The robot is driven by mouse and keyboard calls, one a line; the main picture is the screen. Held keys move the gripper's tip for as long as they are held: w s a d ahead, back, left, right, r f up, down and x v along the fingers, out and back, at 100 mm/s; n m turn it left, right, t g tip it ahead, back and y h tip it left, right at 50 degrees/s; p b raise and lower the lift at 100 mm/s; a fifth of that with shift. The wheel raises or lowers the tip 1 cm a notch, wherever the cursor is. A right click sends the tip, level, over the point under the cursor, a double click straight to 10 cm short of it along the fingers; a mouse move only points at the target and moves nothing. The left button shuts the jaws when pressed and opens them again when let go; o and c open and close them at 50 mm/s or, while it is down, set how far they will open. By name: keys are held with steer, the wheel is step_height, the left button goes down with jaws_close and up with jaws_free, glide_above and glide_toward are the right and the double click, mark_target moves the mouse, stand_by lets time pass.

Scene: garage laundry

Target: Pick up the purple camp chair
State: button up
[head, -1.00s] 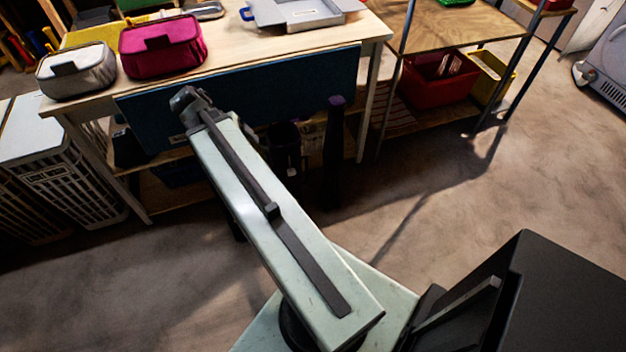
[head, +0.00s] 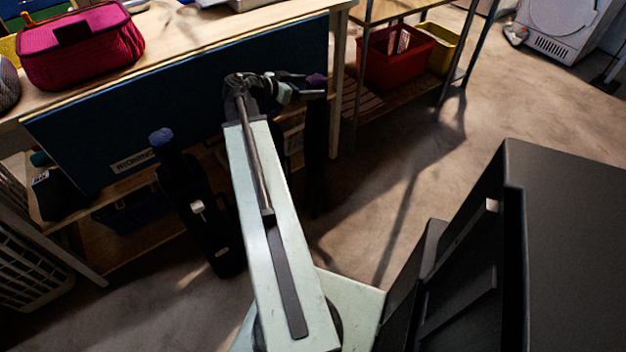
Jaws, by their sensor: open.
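The purple camp chair (head: 316,150) stands upright as a slim dark bag with a purple top, in front of the workbench near its right leg. Part of it is hidden behind my gripper and arm. My gripper (head: 308,85) is open at the purple top, its fingers pointing right. Whether the fingers touch the chair or straddle it I cannot tell.
A similar dark bag with a blue top (head: 195,205) leans left of my arm. The workbench (head: 190,50) carries a magenta pouch (head: 80,45). A red bin (head: 395,58) and a yellow bin (head: 440,48) sit on the shelf at right.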

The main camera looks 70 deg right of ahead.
mark_target(323, 86)
steer(key=b+x, duration=0.2)
steer(key=x, duration=0.4)
steer(key=shift+s+d+f, duration=0.15)
steer(key=shift+s, duration=0.05)
jaws_close()
